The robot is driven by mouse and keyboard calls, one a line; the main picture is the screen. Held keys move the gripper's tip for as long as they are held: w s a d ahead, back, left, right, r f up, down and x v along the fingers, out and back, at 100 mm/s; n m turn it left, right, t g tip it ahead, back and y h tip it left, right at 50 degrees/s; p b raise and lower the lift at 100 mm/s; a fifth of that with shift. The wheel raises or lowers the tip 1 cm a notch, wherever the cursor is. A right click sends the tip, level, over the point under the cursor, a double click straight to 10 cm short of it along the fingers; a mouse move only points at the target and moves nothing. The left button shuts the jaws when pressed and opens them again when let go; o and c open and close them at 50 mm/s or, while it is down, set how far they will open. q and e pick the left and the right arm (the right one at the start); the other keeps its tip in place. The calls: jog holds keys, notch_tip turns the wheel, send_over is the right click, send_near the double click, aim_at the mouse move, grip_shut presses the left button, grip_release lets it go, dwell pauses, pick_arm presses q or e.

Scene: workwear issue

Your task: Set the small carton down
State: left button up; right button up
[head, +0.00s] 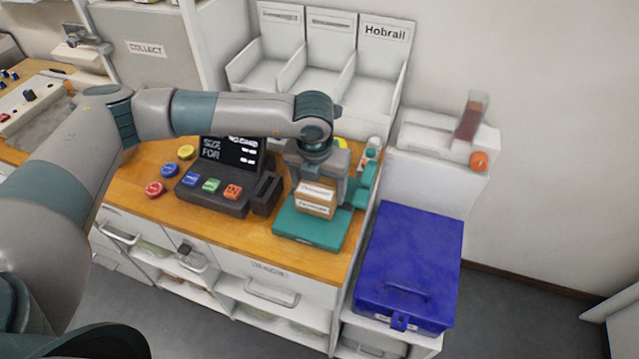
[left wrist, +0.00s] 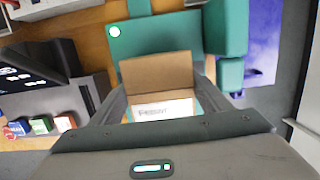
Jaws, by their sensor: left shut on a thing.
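The small brown carton (head: 315,203) with white labels is at the teal stand (head: 300,232) on the wooden counter. My left gripper (head: 318,184) points down from above and is shut on the carton. In the left wrist view the carton (left wrist: 158,75) sits between the two fingers (left wrist: 163,100), its white label partly hidden by the gripper body. The carton is over the teal base, but I cannot tell whether it touches it. My right gripper is not in view.
A dark console (head: 222,195) with coloured buttons stands left of the stand. White bins (head: 330,95), one marked Hobrail, stand behind. A blue lidded box (head: 408,262) is at the right, lower than the counter. A teal upright (head: 363,185) stands close beside the gripper.

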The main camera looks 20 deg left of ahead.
aim_at(317, 188)
pick_arm(q)
jog(key=shift+f, duration=0.2)
jog(key=shift+b, duration=0.35)
jog(key=o, duration=1.2)
jog(key=shift+r+p, duration=0.2)
jog(key=shift+p, duration=0.15)
jog(key=shift+r+b, duration=0.2)
jog(key=shift+b, duration=0.1)
jog(key=r+b, duration=0.1)
jog(key=r, duration=0.2)
jog(key=s+r+b, duration=0.1)
jog(key=r, duration=0.2)
jog(key=r+b, duration=0.1)
jog(key=r, duration=0.3)
jog(key=shift+s+r, duration=0.1)
jog(key=shift+s, duration=0.2)
jog(key=shift+s+r+b, duration=0.15)
jog(key=shift+r+b, duration=0.15)
jog(key=shift+r, duration=0.25)
